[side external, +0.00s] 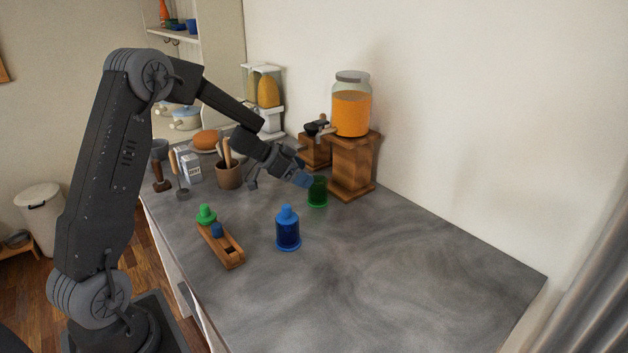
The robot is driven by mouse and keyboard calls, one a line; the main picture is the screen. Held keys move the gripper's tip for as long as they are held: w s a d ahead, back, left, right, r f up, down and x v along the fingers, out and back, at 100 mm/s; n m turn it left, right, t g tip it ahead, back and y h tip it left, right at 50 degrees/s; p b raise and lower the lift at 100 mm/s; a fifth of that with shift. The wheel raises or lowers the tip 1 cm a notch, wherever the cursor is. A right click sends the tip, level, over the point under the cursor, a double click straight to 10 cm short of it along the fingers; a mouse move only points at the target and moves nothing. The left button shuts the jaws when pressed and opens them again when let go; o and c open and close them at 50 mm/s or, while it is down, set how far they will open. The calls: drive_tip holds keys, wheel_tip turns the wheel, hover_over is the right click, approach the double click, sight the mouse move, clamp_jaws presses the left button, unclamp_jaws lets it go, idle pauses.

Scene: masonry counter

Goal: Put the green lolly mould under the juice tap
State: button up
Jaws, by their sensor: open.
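The green lolly mould (317,192) stands upright on the counter in front of the wooden juice stand (352,168), without a lid on it. In the picture it is below the tap (325,132) of the juice jar (351,108), which holds orange juice. I cannot tell whether it is exactly under the spout. My gripper (304,180) is open at the mould's upper left. Its tips overlap the mould's edge in the picture; whether they touch is unclear.
A blue lidded mould (288,230) stands nearer the front. A wooden rack (228,252) holds a green lid (206,214) and a blue piece (216,230). A utensil pot (228,176) and a carton (191,166) stand left. The counter's right side is clear.

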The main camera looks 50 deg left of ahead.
drive_tip(key=s+d+r+n+t+y, duration=0.2)
drive_tip(key=s+r+y, duration=0.15)
drive_tip(key=r, duration=0.45)
drive_tip(key=s+d+r+n+t+y, duration=0.1)
drive_tip(key=s+d+r+n+y, duration=0.2)
drive_tip(key=r, duration=0.5)
drive_tip(key=s+d+f+g+h, duration=0.1)
drive_tip(key=s+d+f+g, duration=0.1)
drive_tip(key=s+d, duration=0.6)
drive_tip(key=s+d+f+g+h, duration=0.1)
drive_tip(key=s+d+g, duration=0.4)
drive_tip(key=s, duration=1)
drive_tip(key=d+f, duration=0.1)
drive_tip(key=d, duration=0.1)
drive_tip(key=shift+d+m, duration=0.3)
drive_tip(key=shift+d, duration=0.05)
